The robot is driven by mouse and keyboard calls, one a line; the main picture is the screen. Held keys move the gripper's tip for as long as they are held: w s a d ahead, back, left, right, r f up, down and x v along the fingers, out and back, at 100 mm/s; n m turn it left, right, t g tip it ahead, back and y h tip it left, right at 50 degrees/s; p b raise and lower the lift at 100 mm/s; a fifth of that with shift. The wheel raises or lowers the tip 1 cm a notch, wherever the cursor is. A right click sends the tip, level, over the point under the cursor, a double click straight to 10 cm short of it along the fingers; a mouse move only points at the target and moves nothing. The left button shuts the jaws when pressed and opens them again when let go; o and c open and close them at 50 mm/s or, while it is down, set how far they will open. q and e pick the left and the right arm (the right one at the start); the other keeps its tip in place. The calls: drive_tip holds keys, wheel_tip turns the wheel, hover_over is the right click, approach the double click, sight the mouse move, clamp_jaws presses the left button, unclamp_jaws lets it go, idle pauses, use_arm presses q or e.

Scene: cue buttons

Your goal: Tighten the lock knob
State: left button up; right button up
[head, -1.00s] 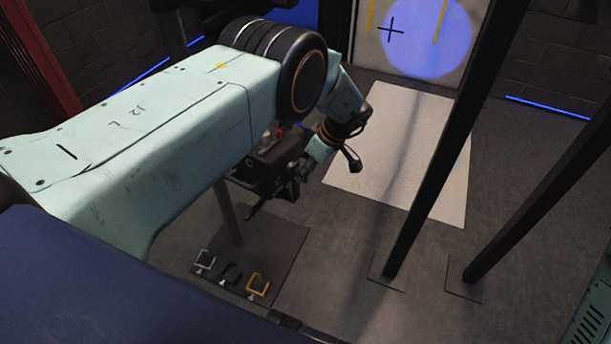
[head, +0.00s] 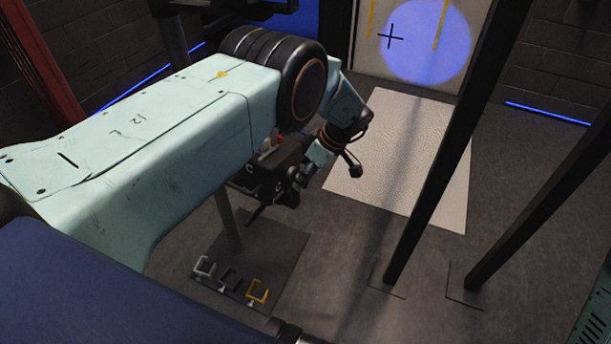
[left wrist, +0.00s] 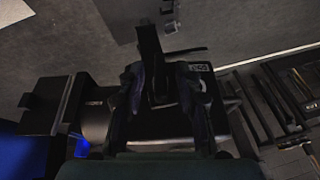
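A black device (head: 262,178) with small red parts on top stands on a grey post, partly behind my left arm in the head view. My left gripper (head: 297,177) is at the right side of this device, dark against dark. In the left wrist view my left gripper's two fingers (left wrist: 160,75) are apart, with a dark upright bar (left wrist: 150,45) between them. The black device with small white labels (left wrist: 97,103) lies behind the fingers. I cannot tell whether the fingers touch the bar or a knob. No lock knob can be made out clearly. My right gripper is not in view.
A base plate (head: 265,245) carries silver, black and gold brackets (head: 258,291). Two slanted black posts (head: 430,170) stand at the right. A pale mat (head: 405,140) lies on the floor before a white panel with a blue disc (head: 428,45).

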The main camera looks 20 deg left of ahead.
use_arm(q)
drive_tip(key=v, duration=1.2)
